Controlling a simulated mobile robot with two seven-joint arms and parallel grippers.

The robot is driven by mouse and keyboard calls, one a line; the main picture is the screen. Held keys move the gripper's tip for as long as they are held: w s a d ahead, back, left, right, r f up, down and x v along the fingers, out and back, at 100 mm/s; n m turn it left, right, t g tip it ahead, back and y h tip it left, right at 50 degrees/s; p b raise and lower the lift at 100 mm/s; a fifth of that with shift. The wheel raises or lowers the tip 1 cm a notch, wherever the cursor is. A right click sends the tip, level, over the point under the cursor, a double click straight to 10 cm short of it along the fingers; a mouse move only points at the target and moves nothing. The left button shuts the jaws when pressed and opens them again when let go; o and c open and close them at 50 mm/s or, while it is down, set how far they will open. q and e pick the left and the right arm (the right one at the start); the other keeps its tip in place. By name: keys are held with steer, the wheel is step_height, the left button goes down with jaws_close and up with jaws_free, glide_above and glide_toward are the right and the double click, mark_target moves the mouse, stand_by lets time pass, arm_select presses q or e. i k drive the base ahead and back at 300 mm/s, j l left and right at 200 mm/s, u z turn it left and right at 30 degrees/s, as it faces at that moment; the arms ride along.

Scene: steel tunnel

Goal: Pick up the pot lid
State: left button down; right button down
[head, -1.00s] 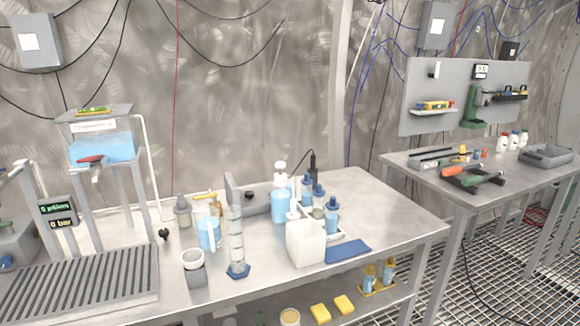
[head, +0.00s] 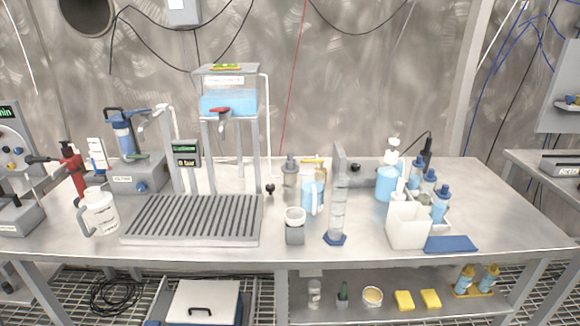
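No round pot lid shows clearly. A white, flat, square lid-like panel with a dark handle (head: 200,303) lies low at the bottom left, below the workbench front edge, on a dark blue and grey box-like thing (head: 243,297). I cannot tell whether this panel is the pot lid. Its lower edge is cut off by the frame. Neither of my grippers is in view.
A steel workbench (head: 300,254) spans the view, with a slatted drain rack (head: 190,218), a white jug (head: 100,212), a measuring cylinder (head: 338,212) and several bottles. Its lower shelf (head: 325,306) holds yellow sponges (head: 404,300). Black cable (head: 118,295) lies coiled at lower left.

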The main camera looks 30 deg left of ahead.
mark_target(289, 168)
steer(key=u, duration=1.25)
steer(key=i+j+u, duration=0.1)
steer(key=i+u, duration=0.65)
